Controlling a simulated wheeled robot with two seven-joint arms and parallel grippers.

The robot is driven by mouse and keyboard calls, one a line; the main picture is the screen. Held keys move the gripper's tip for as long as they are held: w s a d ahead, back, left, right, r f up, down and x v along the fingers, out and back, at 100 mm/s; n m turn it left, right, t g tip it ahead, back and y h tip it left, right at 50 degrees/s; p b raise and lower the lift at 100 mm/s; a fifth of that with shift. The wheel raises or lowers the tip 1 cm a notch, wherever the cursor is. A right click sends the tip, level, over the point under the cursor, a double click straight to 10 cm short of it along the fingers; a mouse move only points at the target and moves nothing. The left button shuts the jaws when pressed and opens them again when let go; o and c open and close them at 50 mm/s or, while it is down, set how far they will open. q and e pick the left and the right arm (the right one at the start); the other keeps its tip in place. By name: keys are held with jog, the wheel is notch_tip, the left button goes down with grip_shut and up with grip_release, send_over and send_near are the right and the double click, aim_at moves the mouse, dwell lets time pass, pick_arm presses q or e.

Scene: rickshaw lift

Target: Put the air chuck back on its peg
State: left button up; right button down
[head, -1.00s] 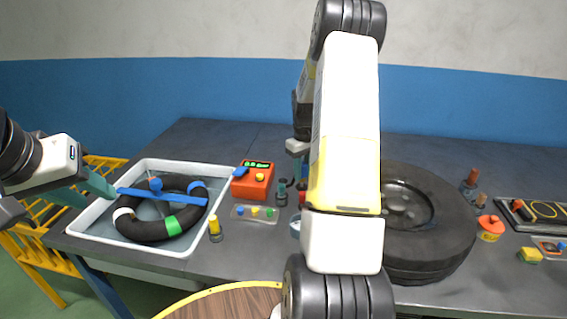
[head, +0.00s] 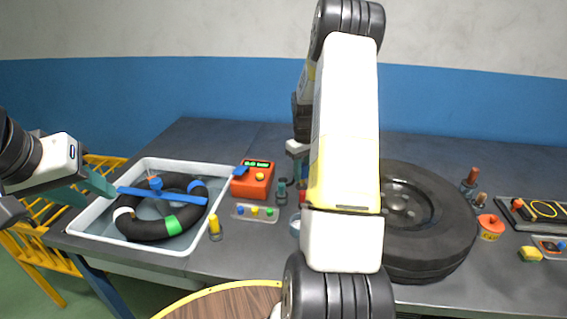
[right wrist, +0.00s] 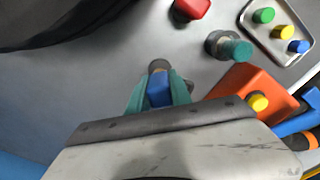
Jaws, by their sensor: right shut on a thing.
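My right gripper (right wrist: 160,92) is shut on a blue piece (right wrist: 158,88) with a dark, tan-rimmed end, which looks like the air chuck. It is held above the grey table, beside the orange-red box. In the head view my right arm hides most of that gripper and what it holds. The orange-red box (head: 252,182) has a green display and a yellow knob, with a blue part (head: 241,171) at its left side. I cannot tell for sure which part is the peg. My left gripper (head: 84,190) appears open and empty, beside the white tray's left edge.
A white tray (head: 82,222) holds a black ring tube and a blue bar. A teal-topped fitting (right wrist: 230,46) and a small tray of coloured caps (right wrist: 255,32) stand near the box. A large tyre (head: 440,225) fills the table right of my arm.

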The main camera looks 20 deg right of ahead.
jog(key=shift+f, duration=0.9)
dwell(0.5)
jog(key=c, duration=0.8)
grip_release()
jog(key=shift+c, duration=0.2)
jog(key=shift+r, duration=3.5)
jog(key=shift+r, duration=0.1)
